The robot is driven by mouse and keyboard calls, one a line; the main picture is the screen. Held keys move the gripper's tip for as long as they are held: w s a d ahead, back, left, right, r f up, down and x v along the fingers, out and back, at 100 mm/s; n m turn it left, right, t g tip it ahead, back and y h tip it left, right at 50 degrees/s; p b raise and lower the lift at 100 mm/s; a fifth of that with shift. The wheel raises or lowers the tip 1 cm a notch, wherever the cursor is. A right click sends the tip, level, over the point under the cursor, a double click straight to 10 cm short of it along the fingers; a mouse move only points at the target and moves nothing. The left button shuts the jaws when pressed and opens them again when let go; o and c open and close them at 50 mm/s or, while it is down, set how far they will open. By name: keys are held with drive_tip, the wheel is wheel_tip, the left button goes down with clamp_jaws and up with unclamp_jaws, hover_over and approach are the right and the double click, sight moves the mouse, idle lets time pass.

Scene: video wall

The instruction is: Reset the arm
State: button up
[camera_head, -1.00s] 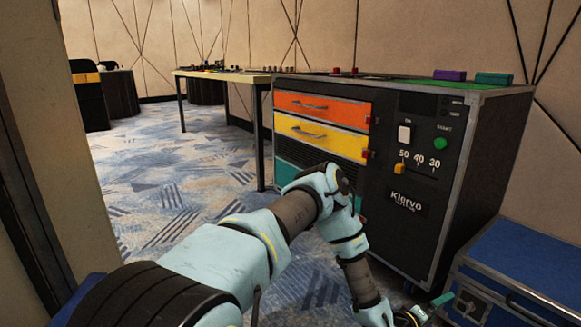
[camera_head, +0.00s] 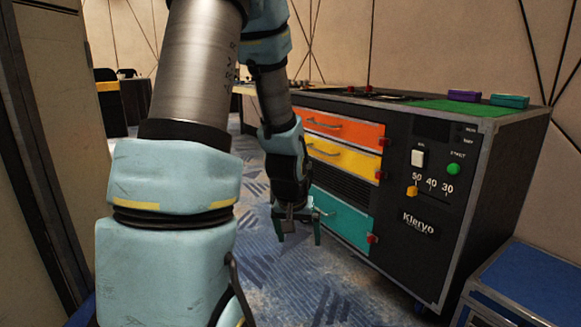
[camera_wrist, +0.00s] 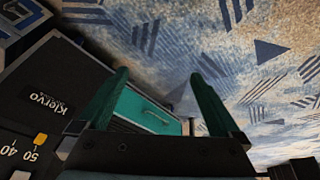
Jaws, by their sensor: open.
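My arm rises through the left and middle of the head view and bends down to my gripper (camera_head: 297,226). The gripper hangs fingers down in front of the black cabinet's (camera_head: 484,190) teal drawer (camera_head: 343,222). In the wrist view the open fingers (camera_wrist: 165,100) frame part of the teal drawer (camera_wrist: 148,108) and the patterned carpet. No contact with the cabinet shows.
The cabinet also has an orange drawer (camera_head: 342,128) and a yellow drawer (camera_head: 345,156). A blue case (camera_head: 530,285) stands at the lower right. A tan wall edge (camera_head: 60,120) is close on the left. Carpet (camera_head: 300,285) lies open below the gripper.

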drive_tip(key=s+a+r+n+g+y+p, duration=0.1)
drive_tip(key=s+a+r+g, duration=0.1)
drive_tip(key=s+a+r, duration=0.7)
wheel_tip(320, 180, up, 36)
drive_tip(key=p, duration=3.8)
drive_tip(key=shift+s+d+r, duration=0.15)
drive_tip(key=shift+s, duration=0.25)
